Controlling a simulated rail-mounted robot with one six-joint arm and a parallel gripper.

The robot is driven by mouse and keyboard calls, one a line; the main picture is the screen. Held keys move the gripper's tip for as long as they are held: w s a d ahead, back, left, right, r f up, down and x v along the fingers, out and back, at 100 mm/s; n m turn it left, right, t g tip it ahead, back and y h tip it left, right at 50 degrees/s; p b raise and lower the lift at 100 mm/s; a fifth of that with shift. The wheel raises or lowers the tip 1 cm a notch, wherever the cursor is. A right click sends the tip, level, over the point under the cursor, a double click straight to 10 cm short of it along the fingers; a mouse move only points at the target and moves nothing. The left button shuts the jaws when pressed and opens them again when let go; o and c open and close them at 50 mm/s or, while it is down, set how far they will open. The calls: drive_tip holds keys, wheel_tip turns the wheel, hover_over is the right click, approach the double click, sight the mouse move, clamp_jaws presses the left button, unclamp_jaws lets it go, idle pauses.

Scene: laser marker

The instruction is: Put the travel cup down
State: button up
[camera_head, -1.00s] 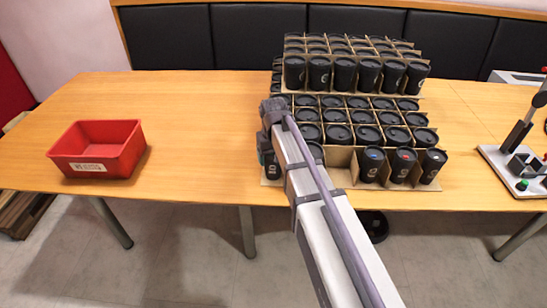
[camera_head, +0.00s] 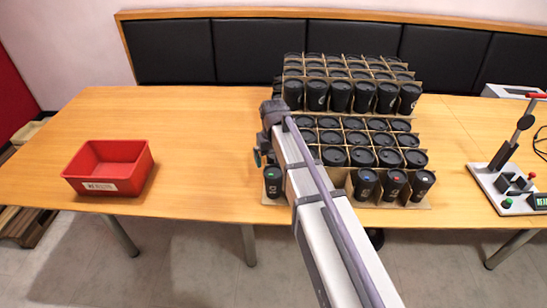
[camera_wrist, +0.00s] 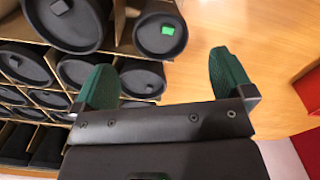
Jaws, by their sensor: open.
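A black travel cup with a green mark on its lid (camera_head: 272,182) stands in the front-left cell of the lower cardboard divider (camera_head: 340,201). Its lid with the green mark (camera_wrist: 160,36) shows in the wrist view, upright among other cups. My gripper (camera_wrist: 164,62) is open and empty, its two green fingers spread apart and clear of this cup. In the head view my arm's end is just above and behind this cup, and the fingers are mostly hidden there.
Several black cups fill the lower divider, and more stand in a raised block behind (camera_head: 350,95). A red bin (camera_head: 112,188) sits at the left. A marking device with a lever (camera_head: 515,190) stands at the right. The table between bin and cups is clear.

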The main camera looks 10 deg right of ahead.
wheel_tip(320, 180, up, 3)
drive_tip(key=shift+p, duration=0.65)
drive_tip(key=shift+m, duration=0.6)
drive_tip(key=s, duration=1.9)
drive_tip(key=shift+s+f, duration=0.1)
drive_tip(key=shift+s, duration=0.2)
drive_tip(key=shift+w, duration=0.3)
drive_tip(key=shift+c, duration=1.6)
